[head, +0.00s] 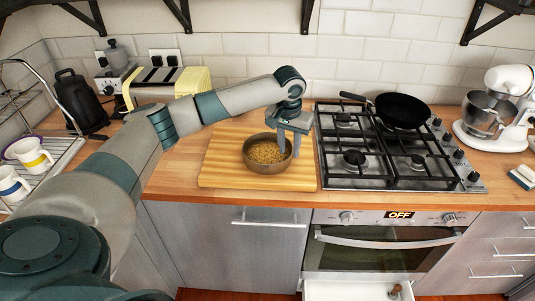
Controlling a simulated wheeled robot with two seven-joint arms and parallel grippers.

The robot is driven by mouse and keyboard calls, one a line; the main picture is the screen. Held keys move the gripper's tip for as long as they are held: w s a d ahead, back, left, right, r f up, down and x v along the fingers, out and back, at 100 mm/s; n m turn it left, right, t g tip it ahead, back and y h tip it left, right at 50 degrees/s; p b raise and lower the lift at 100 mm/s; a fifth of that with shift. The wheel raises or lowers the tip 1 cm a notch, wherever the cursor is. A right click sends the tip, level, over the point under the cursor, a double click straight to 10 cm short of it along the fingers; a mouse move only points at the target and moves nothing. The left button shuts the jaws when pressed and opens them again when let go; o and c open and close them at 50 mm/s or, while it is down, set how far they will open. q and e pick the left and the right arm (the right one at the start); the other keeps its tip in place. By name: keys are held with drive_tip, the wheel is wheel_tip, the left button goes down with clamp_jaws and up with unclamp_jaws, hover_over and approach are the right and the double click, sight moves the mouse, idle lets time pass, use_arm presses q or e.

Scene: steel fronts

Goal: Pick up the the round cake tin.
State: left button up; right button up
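The round cake tin (250,164) is a brownish metal tin with golden, grainy contents. It sits on the wooden board (222,141) on the counter. My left gripper (290,147) points down at the tin's right rim. One finger shows over the inside of the tin and the other just outside its right wall, with a small gap between them. The fingers look apart; whether either touches the wall cannot be told. My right gripper is not in view.
A gas hob (353,173) with a black pan (402,111) is right of the board. A yellow toaster (190,85) stands behind left, a dish rack with mugs (30,153) at far left. A drawer (345,291) below the oven is open.

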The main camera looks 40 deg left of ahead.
sight(290, 155)
use_arm(q)
drive_tip(key=shift+w+f+p, duration=0.25)
drive_tip(key=shift+f+p, duration=0.05)
drive_tip(key=shift+f, duration=0.55)
drive_tip(key=shift+w+f+p, duration=0.25)
drive_tip(key=shift+f, duration=0.55)
drive_tip(key=shift+r, duration=0.1)
clamp_jaws()
